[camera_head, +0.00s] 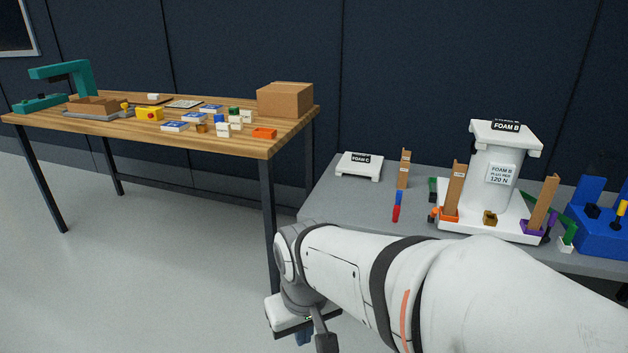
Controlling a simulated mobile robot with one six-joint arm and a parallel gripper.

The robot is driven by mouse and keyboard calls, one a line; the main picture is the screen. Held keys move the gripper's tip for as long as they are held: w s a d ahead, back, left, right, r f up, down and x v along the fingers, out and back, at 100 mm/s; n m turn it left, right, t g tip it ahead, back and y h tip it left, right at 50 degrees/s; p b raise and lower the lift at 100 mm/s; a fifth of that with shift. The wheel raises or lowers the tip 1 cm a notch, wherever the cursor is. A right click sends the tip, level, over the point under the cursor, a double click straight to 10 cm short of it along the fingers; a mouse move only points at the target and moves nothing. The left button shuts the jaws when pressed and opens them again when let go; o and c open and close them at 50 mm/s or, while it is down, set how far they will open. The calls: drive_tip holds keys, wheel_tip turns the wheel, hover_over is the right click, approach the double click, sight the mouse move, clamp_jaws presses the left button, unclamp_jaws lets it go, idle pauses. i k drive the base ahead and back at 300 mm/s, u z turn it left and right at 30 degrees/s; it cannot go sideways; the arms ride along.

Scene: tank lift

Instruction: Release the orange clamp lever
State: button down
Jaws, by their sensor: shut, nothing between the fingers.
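An orange clamp (449,217) sits at the left front of the white base plate (480,227), at the foot of a brown upright strip (452,182). A small orange part sticks out to its left; I cannot tell the lever's exact position at this size. A white tank-like column (497,180) labelled FOAM B stands on the plate, with a white cap (505,136) on top. My gripper (314,338) hangs low in front of the grey table, well left of and below the clamp. It is shut and empty, partly cut off by the frame's bottom edge.
The grey table (335,205) also holds a white FOAM C block (359,166), a red and blue piece (397,207), a purple clamp (531,227) and a blue fixture (597,235). A wooden table (240,143) with a cardboard box (285,99) stands left. Floor is clear below.

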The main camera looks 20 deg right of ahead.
sight(434, 214)
drive_tip(key=z, duration=0.3)
drive_tip(key=i, duration=1)
drive_tip(key=z, duration=0.65)
